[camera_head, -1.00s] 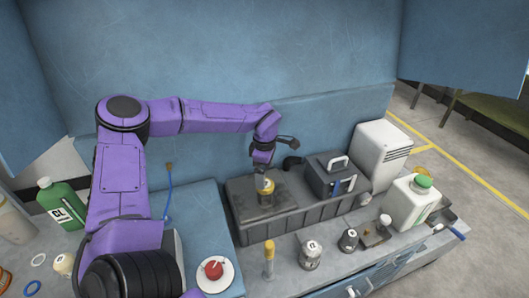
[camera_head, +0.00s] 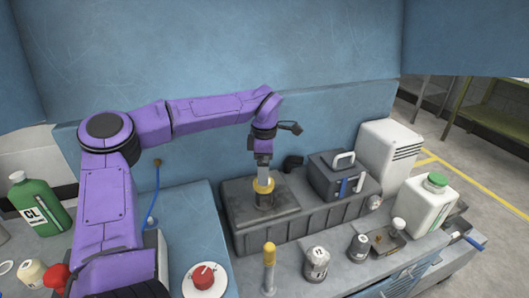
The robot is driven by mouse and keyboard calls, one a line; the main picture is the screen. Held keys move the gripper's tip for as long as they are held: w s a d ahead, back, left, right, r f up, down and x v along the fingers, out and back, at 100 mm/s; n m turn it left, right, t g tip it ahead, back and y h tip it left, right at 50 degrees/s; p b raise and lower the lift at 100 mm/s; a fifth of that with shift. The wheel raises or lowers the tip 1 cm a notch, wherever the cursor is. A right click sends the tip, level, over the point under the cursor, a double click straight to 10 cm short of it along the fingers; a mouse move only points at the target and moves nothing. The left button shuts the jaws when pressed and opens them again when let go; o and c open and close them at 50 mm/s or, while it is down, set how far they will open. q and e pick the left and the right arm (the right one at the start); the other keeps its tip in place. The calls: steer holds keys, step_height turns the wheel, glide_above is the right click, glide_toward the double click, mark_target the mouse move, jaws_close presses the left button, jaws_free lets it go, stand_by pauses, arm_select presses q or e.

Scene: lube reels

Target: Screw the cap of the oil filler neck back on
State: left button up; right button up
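The oil filler neck (camera_head: 264,201) is a short metallic stub standing upright on the dark grey unit. A yellow cap or collar (camera_head: 264,187) is at its top; I cannot tell whether it is threaded on or only resting there. My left gripper (camera_head: 263,177) points straight down over the neck, its grey fingers reaching the yellow part. The fingers look like one narrow block from here, so their grip is unclear. My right gripper is not in view.
The dark unit (camera_head: 240,222) has a black box with a light handle (camera_head: 343,161) at its right. A white canister (camera_head: 433,205), several small bottles and a yellow-topped tube (camera_head: 269,268) stand at the front right. A red piece (camera_head: 204,277) lies on a white dish.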

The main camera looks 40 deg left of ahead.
arm_select(q)
steer(key=shift+f, duration=2.15)
steer(key=c, duration=1.1)
steer(key=shift+s+r+m+p, duration=0.1)
steer(key=shift+r+m+p, duration=0.15)
steer(key=shift+m+p, duration=0.65)
steer(key=m+p, duration=0.2)
steer(key=p, duration=0.2)
steer(key=shift+m, duration=0.3)
steer(key=shift+f, duration=0.1)
steer(key=shift+f+m, duration=0.15)
steer(key=shift+m, duration=0.25)
